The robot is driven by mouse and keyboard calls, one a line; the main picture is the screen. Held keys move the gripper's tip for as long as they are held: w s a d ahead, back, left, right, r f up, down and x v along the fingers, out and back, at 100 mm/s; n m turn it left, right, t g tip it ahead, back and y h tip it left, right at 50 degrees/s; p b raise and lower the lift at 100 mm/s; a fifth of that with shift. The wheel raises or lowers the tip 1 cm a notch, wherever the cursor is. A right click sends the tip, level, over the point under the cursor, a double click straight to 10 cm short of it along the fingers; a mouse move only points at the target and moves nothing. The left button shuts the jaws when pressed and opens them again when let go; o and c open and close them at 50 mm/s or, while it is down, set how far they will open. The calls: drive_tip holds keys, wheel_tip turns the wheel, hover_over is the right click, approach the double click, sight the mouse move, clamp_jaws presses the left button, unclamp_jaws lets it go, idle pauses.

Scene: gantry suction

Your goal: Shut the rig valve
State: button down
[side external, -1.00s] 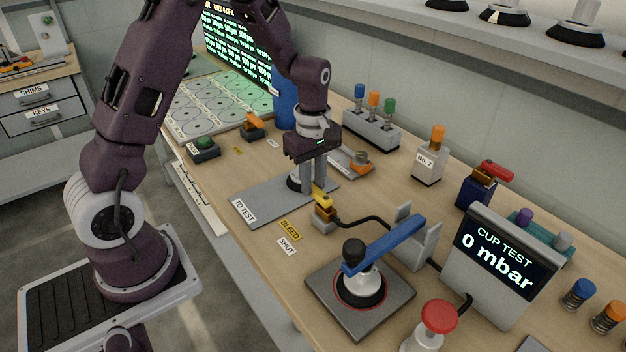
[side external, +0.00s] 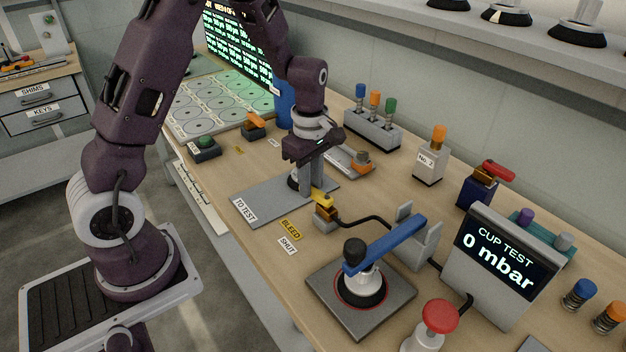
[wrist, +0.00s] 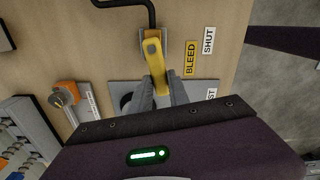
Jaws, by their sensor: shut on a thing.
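The rig valve is a small brass-coloured body (side external: 325,214) with a yellow lever (side external: 321,198), on the bench beside the grey "TO TEST" plate. My gripper (side external: 313,190) points down over the plate edge, at the lever. In the wrist view the yellow lever (wrist: 154,60) runs from its pivot toward my gripper (wrist: 162,88), its free end between the two grey fingers. The fingers are shut on it. A yellow BLEED label (wrist: 191,58) and a white SHUT label (wrist: 208,40) lie beside the valve. The lever's far tip is partly hidden by the fingers.
A black hose (side external: 365,221) runs from the valve toward the cup test display (side external: 500,258), which reads 0 mbar. A blue lever clamp (side external: 385,245) and a red mushroom button (side external: 439,316) stand in front. A dark suction cup (side external: 294,182) sits on the plate behind my fingers.

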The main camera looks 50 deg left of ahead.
drive_tip(key=n, duration=0.2)
drive_tip(key=s+n, duration=0.1)
drive_tip(key=shift+s+d+n, duration=0.15)
drive_tip(key=shift+d+n, duration=0.2)
drive_tip(key=shift+n, duration=0.05)
drive_tip(key=n, duration=0.1)
drive_tip(key=s+d+n, duration=0.1)
drive_tip(key=n, duration=0.2)
drive_tip(key=d+n, duration=0.1)
drive_tip(key=n, duration=0.1)
drive_tip(key=s+n, duration=0.1)
drive_tip(key=n, duration=0.1)
drive_tip(key=shift+d, duration=0.25)
drive_tip(key=shift+s+d+n, duration=0.1)
drive_tip(key=shift+d+n, duration=0.25)
drive_tip(key=shift+n, duration=0.6)
drive_tip(key=shift+d+n, duration=0.35)
drive_tip(key=shift+n, duration=0.6)
drive_tip(key=c, duration=1.2)
unclamp_jaws()
drive_tip(key=shift+c, duration=0.2)
wheel_tip(320, 180, up, 7)
